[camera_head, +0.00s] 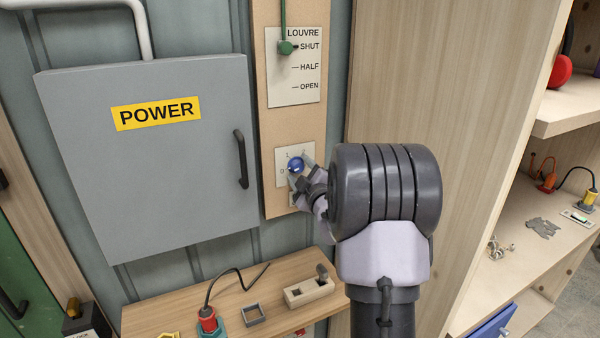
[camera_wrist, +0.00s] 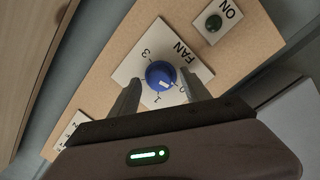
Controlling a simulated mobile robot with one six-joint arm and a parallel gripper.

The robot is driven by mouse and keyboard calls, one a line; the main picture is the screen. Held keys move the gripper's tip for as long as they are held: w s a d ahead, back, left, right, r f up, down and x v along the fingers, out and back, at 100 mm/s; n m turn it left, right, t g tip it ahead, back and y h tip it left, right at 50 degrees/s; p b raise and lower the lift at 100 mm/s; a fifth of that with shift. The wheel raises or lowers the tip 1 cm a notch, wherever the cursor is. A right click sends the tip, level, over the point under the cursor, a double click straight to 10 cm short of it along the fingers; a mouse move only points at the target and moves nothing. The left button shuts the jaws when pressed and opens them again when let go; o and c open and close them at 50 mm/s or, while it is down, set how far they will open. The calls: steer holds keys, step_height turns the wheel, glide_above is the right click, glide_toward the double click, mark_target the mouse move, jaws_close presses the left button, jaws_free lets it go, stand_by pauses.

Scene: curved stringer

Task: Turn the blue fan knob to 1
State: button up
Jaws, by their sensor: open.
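The blue fan knob (camera_wrist: 160,73) sits on a white plate (camera_wrist: 136,65) marked FAN, 3, 1 and 0. A white mark on the knob faces the side where 0 and 1 are printed; I cannot tell exactly which it points to. My gripper (camera_wrist: 162,79) is open, with one finger on each side of the knob and a visible gap to it. In the head view the knob (camera_head: 296,165) shows between the fingertips of my gripper (camera_head: 301,168), which partly cover the plate (camera_head: 281,156).
Above is the LOUVRE plate (camera_head: 292,88) with a green handle (camera_head: 286,47). A grey POWER cabinet (camera_head: 160,190) is left, a wooden panel (camera_head: 440,80) right, a cluttered shelf (camera_head: 160,312) below.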

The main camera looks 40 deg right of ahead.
steer(key=shift+w, duration=0.15)
jaws_close()
